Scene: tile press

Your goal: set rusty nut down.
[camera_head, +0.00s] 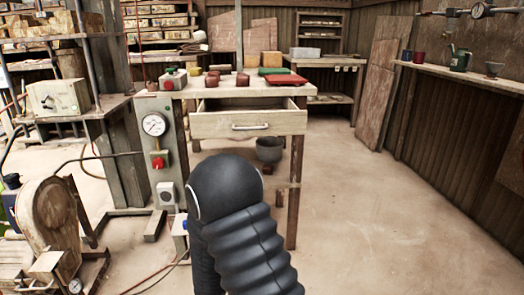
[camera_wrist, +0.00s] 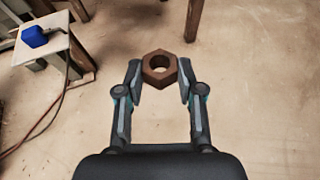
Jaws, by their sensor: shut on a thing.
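The rusty nut (camera_wrist: 146,77) is a brown hexagonal ring with a round hole, seen in the wrist view between my fingertips. My gripper (camera_wrist: 160,78) is shut on it, with one finger at its left side and one at its right. Bare floor shows behind and around the nut in that view. In the head view my dark, ribbed arm fills the lower middle, and neither the gripper nor the nut can be made out there.
A workbench (camera_head: 290,98) with an open drawer (camera_head: 249,124) stands ahead, with red and green blocks on top. A dark bucket (camera_head: 269,150) sits beneath it. A gauge panel (camera_head: 155,150) stands at its left. The floor (camera_head: 390,220) at right is clear. A blue object (camera_wrist: 35,37) rests on a small stand.

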